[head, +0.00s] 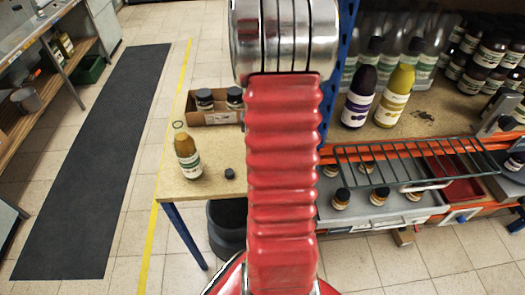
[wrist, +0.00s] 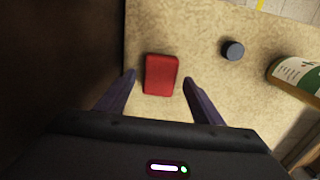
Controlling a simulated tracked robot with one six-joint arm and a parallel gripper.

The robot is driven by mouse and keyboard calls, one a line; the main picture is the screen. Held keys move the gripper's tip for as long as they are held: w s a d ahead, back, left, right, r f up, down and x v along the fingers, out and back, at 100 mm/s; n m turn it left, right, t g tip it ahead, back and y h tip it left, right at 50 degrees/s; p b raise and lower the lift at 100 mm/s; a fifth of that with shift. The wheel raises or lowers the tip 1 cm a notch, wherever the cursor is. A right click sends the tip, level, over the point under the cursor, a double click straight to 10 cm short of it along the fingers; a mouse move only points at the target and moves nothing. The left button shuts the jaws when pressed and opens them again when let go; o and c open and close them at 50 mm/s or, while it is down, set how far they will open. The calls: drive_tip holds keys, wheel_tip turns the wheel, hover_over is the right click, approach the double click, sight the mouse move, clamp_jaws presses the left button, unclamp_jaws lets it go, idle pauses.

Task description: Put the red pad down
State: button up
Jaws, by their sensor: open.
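In the wrist view the red pad (wrist: 160,75) lies on the speckled beige tabletop (wrist: 210,85), a small rounded block. My gripper (wrist: 159,77) is open, with one dark finger on each side of the pad and a gap showing on both sides. The fingers do not appear to touch the pad. In the head view my red arm hides the pad and my gripper; the beige table (head: 207,191) shows to the left of the arm.
A dark cap (wrist: 233,50) and a bottle (wrist: 297,77) lie or stand right of the pad in the wrist view. A cardboard box (head: 212,118) with dark jars is at the table's back. Shelves with bottles (head: 395,96) and a wire rack (head: 400,163) stand at right.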

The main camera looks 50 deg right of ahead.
wheel_tip(320, 180, up, 10)
drive_tip(key=shift+r, duration=0.25)
drive_tip(key=shift+a, duration=0.1)
idle(0.8)
drive_tip(key=w+a+r+n+t+h, duration=0.15)
drive_tip(key=a+r, duration=0.25)
drive_tip(key=a, duration=0.5)
drive_tip(key=w+a+r+n+t, duration=0.1)
drive_tip(key=w+a+r+n, duration=0.25)
drive_tip(key=a, duration=0.55)
drive_tip(key=s+a+r+n+t, duration=0.1)
drive_tip(key=s+a+r+n, duration=0.1)
drive_tip(key=a, duration=0.7)
drive_tip(key=s+a+r+n+t+y, duration=0.1)
drive_tip(key=s+a+r+n+t, duration=0.1)
drive_tip(key=s+a, duration=0.3)
drive_tip(key=a, duration=0.4)
drive_tip(key=shift+a+n, duration=0.25)
drive_tip(key=shift+n, duration=0.15)
drive_tip(key=shift+y, duration=0.25)
